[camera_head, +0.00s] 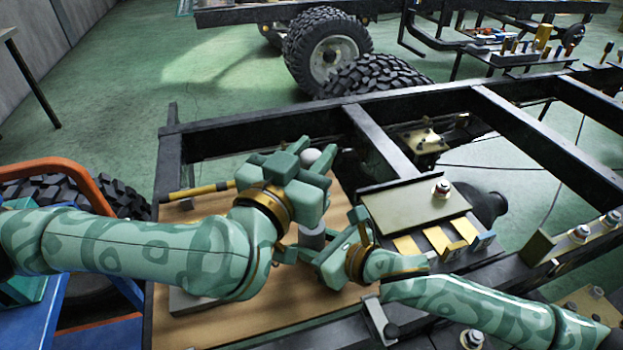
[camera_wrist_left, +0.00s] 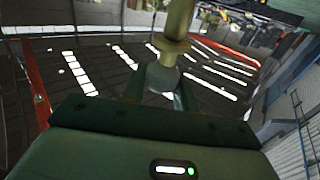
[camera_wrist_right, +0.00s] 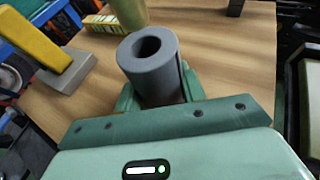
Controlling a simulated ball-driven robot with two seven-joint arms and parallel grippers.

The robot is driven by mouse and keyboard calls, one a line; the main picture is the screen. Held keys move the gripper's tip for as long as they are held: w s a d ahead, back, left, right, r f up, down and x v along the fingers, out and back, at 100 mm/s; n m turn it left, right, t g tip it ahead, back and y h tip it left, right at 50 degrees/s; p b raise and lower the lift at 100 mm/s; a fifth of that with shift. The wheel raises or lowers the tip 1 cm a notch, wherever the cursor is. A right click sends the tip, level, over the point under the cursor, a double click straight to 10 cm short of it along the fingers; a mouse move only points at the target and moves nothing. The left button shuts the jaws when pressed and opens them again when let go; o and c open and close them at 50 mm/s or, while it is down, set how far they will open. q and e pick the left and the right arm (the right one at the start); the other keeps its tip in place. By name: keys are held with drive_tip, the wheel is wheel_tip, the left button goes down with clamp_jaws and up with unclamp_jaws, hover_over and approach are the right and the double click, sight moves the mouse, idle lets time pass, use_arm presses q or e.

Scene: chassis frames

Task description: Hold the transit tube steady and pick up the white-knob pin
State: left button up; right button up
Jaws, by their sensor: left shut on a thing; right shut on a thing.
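The grey transit tube (camera_wrist_right: 150,62) is a hollow cylinder with an open, dark bore in the right wrist view. My right gripper (camera_wrist_right: 160,98) is shut on it. In the head view the tube (camera_head: 312,237) stands roughly upright just above the wooden board. My left gripper (camera_head: 308,168) is higher, above the tube, and shut on the white-knob pin, whose pale knob (camera_head: 310,155) shows between its fingers. In the left wrist view the knob (camera_wrist_left: 160,78) sits between the fingertips, with an olive-gold collar and shaft (camera_wrist_left: 180,20) beyond it. The pin is apart from the tube.
The wooden board (camera_head: 270,318) lies inside the dark chassis frame (camera_head: 265,128). A yellow-handled tool (camera_head: 200,191) lies at its back left. A plate (camera_head: 410,205) with a knobbed fitting (camera_head: 441,188) and several yellow blocks stands right of the grippers. Tyres (camera_head: 328,50) lie behind.

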use_arm(q)
drive_tip(key=shift+r, duration=0.65)
use_arm(e)
drive_tip(key=o, duration=1.1)
drive_tip(key=shift+o, duration=0.2)
